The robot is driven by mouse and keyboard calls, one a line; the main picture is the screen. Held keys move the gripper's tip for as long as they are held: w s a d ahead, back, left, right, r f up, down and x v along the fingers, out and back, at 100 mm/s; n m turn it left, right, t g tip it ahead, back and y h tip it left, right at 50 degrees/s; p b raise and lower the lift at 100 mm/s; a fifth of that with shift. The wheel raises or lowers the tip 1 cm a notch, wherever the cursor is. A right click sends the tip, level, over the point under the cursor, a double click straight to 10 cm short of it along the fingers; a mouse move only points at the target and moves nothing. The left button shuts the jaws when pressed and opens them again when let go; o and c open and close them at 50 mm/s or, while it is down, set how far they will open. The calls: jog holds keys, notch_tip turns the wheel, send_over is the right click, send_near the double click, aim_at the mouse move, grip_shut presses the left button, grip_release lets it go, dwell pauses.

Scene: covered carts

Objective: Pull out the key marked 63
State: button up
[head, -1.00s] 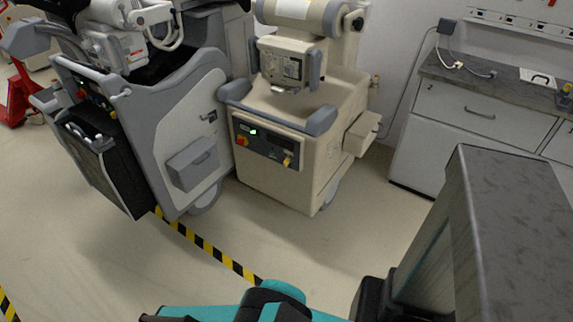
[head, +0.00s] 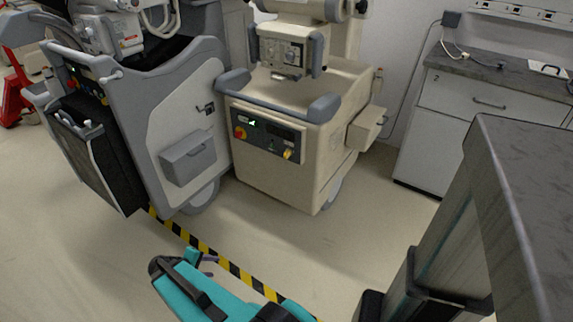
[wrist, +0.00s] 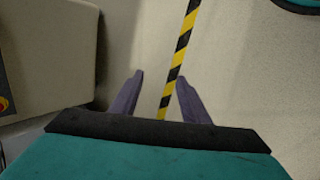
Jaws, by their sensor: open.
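The beige cart (head: 268,172) stands upright at the centre of the head view. Its dark front panel (head: 268,139) carries a small yellow item (head: 288,154) that looks like a key or tag. It is too small to read, so I cannot confirm the number 63. My gripper (head: 202,259) is low in the head view, in front of the carts and apart from them. In the wrist view my gripper (wrist: 159,82) has two purple fingers spread apart with nothing between them. The key is not identifiable in the wrist view.
A grey cart (head: 190,120) with a black side bag stands left of the beige cart. A red knob (head: 240,132) is on the same panel. Yellow-black tape (head: 232,268) crosses the open floor. A drawer cabinet (head: 440,130) stands at the right.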

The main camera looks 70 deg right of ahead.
jog(key=d+r+h+b, duration=0.2)
jog(key=d+h+b, duration=0.15)
jog(key=d, duration=0.85)
jog(key=m+g+h+b, duration=0.1)
jog(key=h+b, duration=0.7)
jog(key=b, duration=0.5)
send_near(288, 153)
jog(key=shift+w+a+f+y, duration=0.3)
jog(key=shift+w+f, duration=0.2)
jog(key=shift+w, duration=0.15)
jog(key=shift+d+p, duration=0.1)
jog(key=shift+p, duration=0.2)
jog(key=s+d, duration=0.2)
jog(key=d, duration=0.6)
jog(key=shift+d, duration=0.3)
jog(key=shift+r, duration=0.2)
